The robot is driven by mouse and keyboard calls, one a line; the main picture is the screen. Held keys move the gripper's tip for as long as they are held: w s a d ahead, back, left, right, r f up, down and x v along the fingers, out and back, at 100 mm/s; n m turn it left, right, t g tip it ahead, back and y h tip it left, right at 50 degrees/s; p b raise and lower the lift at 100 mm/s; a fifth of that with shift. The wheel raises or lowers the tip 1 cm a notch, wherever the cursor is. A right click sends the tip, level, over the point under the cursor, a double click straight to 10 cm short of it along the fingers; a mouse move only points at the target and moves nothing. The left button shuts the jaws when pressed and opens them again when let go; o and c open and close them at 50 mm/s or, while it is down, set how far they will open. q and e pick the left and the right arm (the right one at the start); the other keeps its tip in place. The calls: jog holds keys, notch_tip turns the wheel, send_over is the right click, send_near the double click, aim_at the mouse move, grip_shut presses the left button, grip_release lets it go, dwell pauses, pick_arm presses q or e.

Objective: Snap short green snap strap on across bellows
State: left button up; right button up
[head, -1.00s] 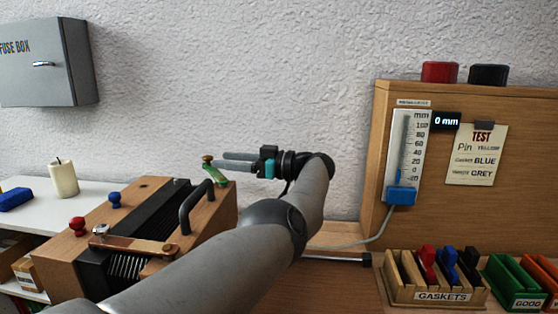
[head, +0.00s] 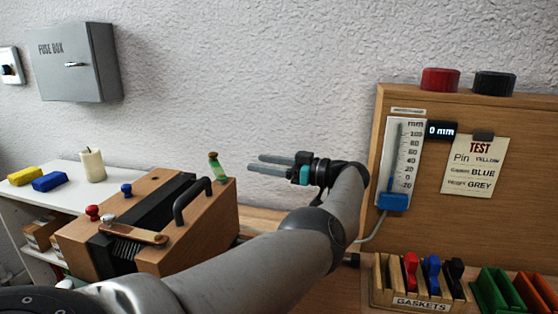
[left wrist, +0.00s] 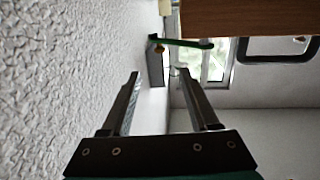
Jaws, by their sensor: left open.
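The bellows (head: 152,212) are black pleats between the wooden boards of a box with a black handle (head: 190,200). The short green strap (head: 217,166) stands up at the box's far right end, with a brass-coloured knob at its top; its lower fixing is too small to tell. It also shows in the left wrist view (left wrist: 188,43), beyond the fingertips. A brown leather strap (head: 133,232) lies across the near part of the bellows. My left gripper (head: 254,162) is open and empty, right of the green strap and apart from it. My right gripper is not in view.
Red (head: 92,212) and blue (head: 126,189) knobs stand on the box. A wooden test board with a gauge (head: 402,155) stands at right, above a gasket rack (head: 420,290). A white shelf (head: 70,205) is at left. The wall (head: 260,80) is close behind my gripper.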

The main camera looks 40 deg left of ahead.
pick_arm(q)
jog(key=shift+d, duration=0.2)
jog(key=shift+c, duration=0.3)
